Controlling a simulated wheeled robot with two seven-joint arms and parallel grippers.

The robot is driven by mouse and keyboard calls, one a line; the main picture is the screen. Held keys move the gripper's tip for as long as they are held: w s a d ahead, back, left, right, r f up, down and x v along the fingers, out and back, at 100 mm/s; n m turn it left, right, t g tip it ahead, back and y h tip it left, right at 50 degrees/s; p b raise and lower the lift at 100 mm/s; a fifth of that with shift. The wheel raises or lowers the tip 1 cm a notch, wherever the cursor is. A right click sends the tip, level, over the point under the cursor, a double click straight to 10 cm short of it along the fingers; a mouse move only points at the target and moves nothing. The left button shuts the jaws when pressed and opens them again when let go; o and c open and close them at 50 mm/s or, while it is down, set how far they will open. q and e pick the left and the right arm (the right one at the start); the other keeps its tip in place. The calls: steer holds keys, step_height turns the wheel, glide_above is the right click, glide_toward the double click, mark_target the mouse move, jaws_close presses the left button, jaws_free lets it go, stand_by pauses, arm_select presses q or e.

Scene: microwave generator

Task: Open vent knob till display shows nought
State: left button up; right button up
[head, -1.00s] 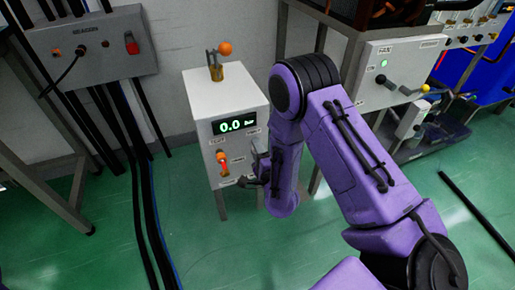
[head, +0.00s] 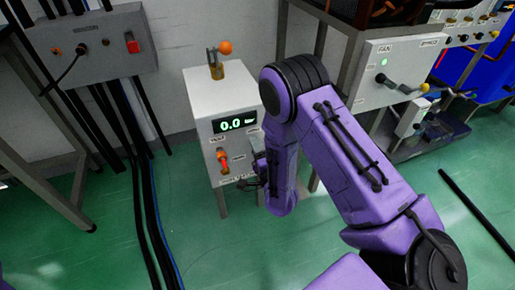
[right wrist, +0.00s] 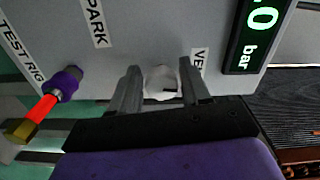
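The grey-white test cabinet (head: 228,100) stands against the wall. Its display (head: 235,122) reads 0.0 bar in the head view and shows partly in the right wrist view (right wrist: 258,25). In the right wrist view, the pale vent knob (right wrist: 162,84) sits beside a partly hidden label starting "VE". My right gripper (right wrist: 161,85) has a finger on each side of this knob, with no clear gap between. In the head view, my right gripper (head: 250,172) is at the cabinet's front, where the arm partly hides it and the knob. My left gripper is not in view.
A red lever (head: 224,165) is on the cabinet's front, left of my right gripper. An orange-ended lever (head: 225,48) stands on top. A fan panel (head: 385,75) is to the right. Black cables (head: 150,210) run down at left.

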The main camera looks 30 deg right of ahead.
steer(key=shift+o, duration=0.5)
steer(key=shift+d, duration=0.1)
steer(key=shift+s, duration=0.1)
steer(key=p+v, duration=0.1)
steer(key=v, duration=0.9)
steer(key=shift+s, duration=0.15)
